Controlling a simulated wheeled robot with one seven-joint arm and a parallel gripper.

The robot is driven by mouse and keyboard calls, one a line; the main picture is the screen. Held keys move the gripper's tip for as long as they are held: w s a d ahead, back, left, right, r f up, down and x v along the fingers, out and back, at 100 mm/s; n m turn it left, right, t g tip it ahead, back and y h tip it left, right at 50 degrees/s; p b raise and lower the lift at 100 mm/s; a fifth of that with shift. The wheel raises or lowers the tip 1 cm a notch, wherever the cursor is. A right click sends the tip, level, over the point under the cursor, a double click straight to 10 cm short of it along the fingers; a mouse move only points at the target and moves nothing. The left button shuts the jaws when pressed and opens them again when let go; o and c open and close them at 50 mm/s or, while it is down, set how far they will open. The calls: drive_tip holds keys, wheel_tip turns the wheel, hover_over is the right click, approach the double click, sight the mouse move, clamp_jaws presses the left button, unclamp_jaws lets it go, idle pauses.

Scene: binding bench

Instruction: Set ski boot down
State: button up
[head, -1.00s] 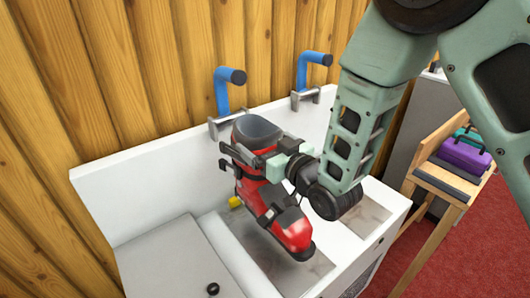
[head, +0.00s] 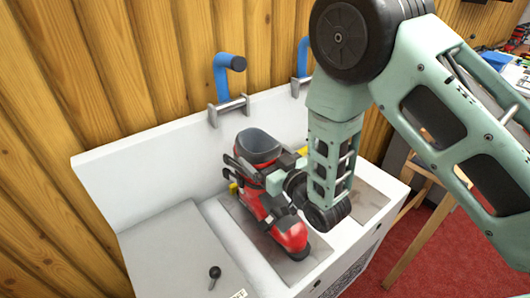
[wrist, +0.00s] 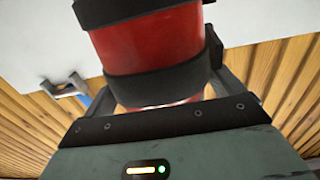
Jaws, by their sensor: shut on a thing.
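A red ski boot (head: 262,205) with a dark grey liner and black buckles stands about upright over a grey inset plate (head: 240,222) on the white bench. I cannot tell whether its sole touches the plate. My gripper (head: 268,178) is shut on the boot's shaft from the right. In the wrist view, the red shaft (wrist: 150,45) with its black bands sits between my gripper's fingers (wrist: 155,100). Part of the boot's right side is hidden by my gripper.
The white bench (head: 150,195) has a back panel with blue-handled clamps (head: 228,75) behind the boot. A raised pale lid with a black knob (head: 214,272) lies at the front left. Another grey plate (head: 370,197) lies to the right, partly behind my arm. A wooden wall stands behind.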

drive_tip(key=shift+f, duration=0.1)
drive_tip(key=o, duration=1.7)
drive_tip(key=shift+v, duration=6)
